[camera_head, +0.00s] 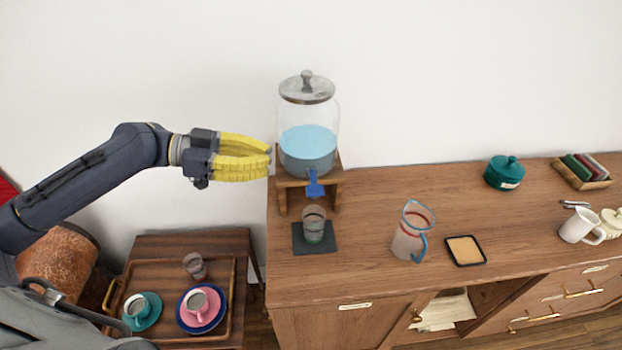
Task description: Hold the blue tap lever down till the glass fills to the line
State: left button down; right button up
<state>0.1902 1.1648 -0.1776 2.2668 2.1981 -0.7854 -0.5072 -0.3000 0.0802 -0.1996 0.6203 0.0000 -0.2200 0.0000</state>
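A glass drink dispenser (308,128) with a grey lid holds light-blue liquid and sits on a wooden stand (332,176) at the left end of the sideboard. Its blue tap lever (314,184) is at the front. A small glass (313,222) stands upright below the tap on a dark square mat (327,243). A green mark shows low on the glass; its fill level is too small to tell. My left gripper (268,164), with yellow fingers, is just left of the dispenser, apart from the lever. My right gripper is not in view.
A pitcher with a blue handle (410,232) and a dark-rimmed coaster (465,251) stand to the right. A teal lidded pot (505,172) and a white jug (580,226) are farther right. A low table (178,243) with cups is at lower left.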

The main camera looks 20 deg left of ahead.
pick_arm(q)
send_over(311, 191)
notch_tip(311, 191, down, 2)
jog(key=shift+w+f, duration=0.15)
notch_tip(311, 191, down, 2)
jog(key=shift+f, duration=1.05)
jog(key=shift+s+f+m, duration=0.2)
jog(key=shift+f+m, duration=0.4)
jog(key=shift+f, duration=0.25)
dwell(4.5)
